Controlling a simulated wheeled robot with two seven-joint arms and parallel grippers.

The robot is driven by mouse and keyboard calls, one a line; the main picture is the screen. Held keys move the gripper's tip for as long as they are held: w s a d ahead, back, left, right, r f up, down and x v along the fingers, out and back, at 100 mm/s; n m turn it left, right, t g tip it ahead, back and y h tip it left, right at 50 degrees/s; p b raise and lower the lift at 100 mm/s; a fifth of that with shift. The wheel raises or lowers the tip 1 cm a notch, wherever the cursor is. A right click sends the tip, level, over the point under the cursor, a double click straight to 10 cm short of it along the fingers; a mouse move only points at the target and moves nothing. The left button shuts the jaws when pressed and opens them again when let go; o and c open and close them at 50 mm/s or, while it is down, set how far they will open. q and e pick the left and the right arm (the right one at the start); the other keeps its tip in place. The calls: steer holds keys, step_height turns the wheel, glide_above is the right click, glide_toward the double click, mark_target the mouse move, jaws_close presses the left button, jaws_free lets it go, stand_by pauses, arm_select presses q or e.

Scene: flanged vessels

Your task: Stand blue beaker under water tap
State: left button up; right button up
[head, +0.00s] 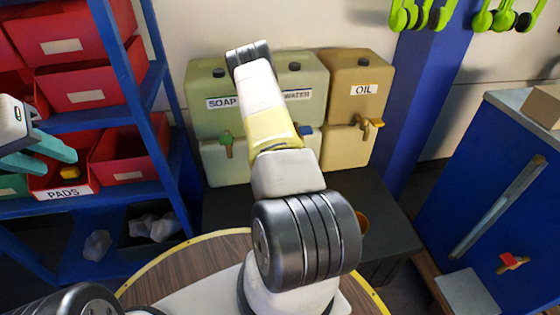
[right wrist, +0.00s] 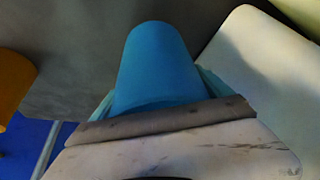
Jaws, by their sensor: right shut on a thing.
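The blue beaker (right wrist: 155,65) fills the middle of the right wrist view. My right gripper (right wrist: 155,97) is shut on it, with a teal finger on each side. In the head view my own arm hides the beaker and the right gripper. The water container (head: 304,75) stands between the soap and oil containers, partly behind my arm. Its blue water tap (head: 305,130) just shows beside the arm. I cannot tell how the beaker lies relative to the tap. My left gripper (head: 50,158) is at the left edge by the shelf, its teal fingers apart and empty.
The soap container (head: 205,105) has a green tap, and the oil container (head: 350,95) a tan one. A dark bench (head: 388,215) lies below. An orange vessel (head: 362,222) stands there, partly hidden. Blue shelving with red bins (head: 85,85) is at left, a blue cabinet (head: 510,170) at right.

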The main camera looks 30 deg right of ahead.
steer(key=shift+w+d, duration=0.1)
steer(key=shift+d, duration=0.2)
steer(key=x, duration=0.3)
steer(key=shift+f, duration=0.5)
steer(key=shift+f, duration=0.15)
steer(key=o, duration=1.8)
